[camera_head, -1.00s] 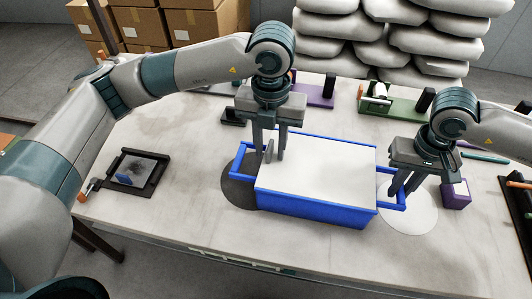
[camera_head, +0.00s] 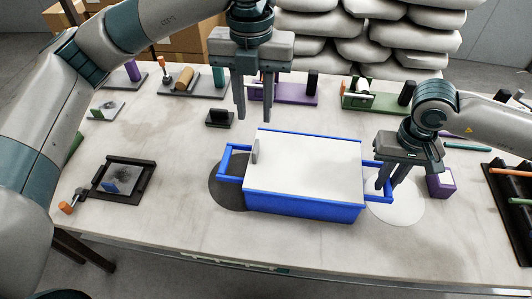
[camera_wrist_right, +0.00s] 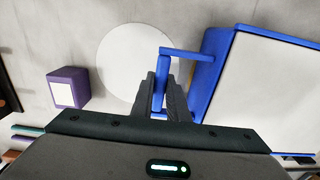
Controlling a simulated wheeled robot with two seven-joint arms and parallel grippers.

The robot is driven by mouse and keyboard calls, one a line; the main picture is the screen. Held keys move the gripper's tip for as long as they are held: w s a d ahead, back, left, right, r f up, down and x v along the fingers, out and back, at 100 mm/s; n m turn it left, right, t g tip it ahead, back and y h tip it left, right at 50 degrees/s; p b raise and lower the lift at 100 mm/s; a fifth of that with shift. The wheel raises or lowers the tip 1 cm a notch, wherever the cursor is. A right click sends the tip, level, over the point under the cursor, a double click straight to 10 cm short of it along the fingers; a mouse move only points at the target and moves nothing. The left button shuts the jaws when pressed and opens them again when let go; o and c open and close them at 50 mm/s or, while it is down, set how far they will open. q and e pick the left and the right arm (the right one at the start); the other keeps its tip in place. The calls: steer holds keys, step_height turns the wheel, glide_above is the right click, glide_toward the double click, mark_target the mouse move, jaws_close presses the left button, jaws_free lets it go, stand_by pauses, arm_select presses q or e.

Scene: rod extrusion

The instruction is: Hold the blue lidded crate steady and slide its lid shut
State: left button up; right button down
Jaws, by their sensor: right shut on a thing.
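The blue crate (camera_head: 305,207) stands on the table with its white lid (camera_head: 310,168) lying over its top. A small grey upright tab (camera_head: 255,150) stands at the lid's left end. My left gripper (camera_head: 254,115) is open and empty, raised above and behind that tab, its fingers apart and clear of the lid. My right gripper (camera_head: 386,188) is shut on the crate's right blue handle (camera_head: 377,164). In the right wrist view my right gripper (camera_wrist_right: 168,100) has its fingers at the handle's bar (camera_wrist_right: 160,85), beside the crate wall (camera_wrist_right: 205,75).
A dark disc (camera_head: 228,190) and a white disc (camera_head: 400,210) lie under the crate's two ends. A purple block (camera_head: 441,183) stands right of my right gripper. A black tray (camera_head: 124,177) lies at left. A small black holder (camera_head: 220,118) and racks stand behind.

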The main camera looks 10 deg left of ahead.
stand_by(0.3)
steer(key=c, duration=1.2)
jaws_free()
steer(key=shift+o, duration=0.2)
steer(key=shift+r+p, duration=0.8)
steer(key=shift+r, duration=2.6)
steer(key=shift+r, duration=0.2)
steer(key=shift+r, duration=1.4)
